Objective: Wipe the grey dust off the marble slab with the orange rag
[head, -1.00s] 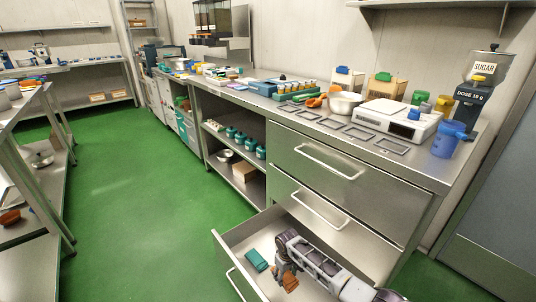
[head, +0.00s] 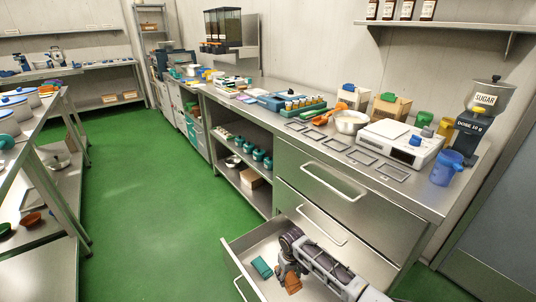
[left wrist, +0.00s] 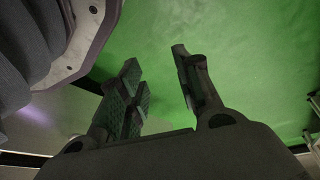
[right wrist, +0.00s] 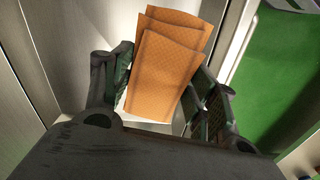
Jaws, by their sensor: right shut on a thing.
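The orange rag (head: 293,284) is in the open drawer in the head view, at my right gripper (head: 285,277). In the right wrist view the rag (right wrist: 170,62) looks folded in layers and stands between the two fingers, which are shut on it. My left gripper (left wrist: 155,58) shows only in the left wrist view. Its fingers are apart with nothing between them, above green floor. I cannot make out the marble slab or grey dust in these views.
The open drawer (head: 241,264) also holds a teal cloth (head: 262,267), left of my right gripper. Green floor (head: 150,215) is clear at left.

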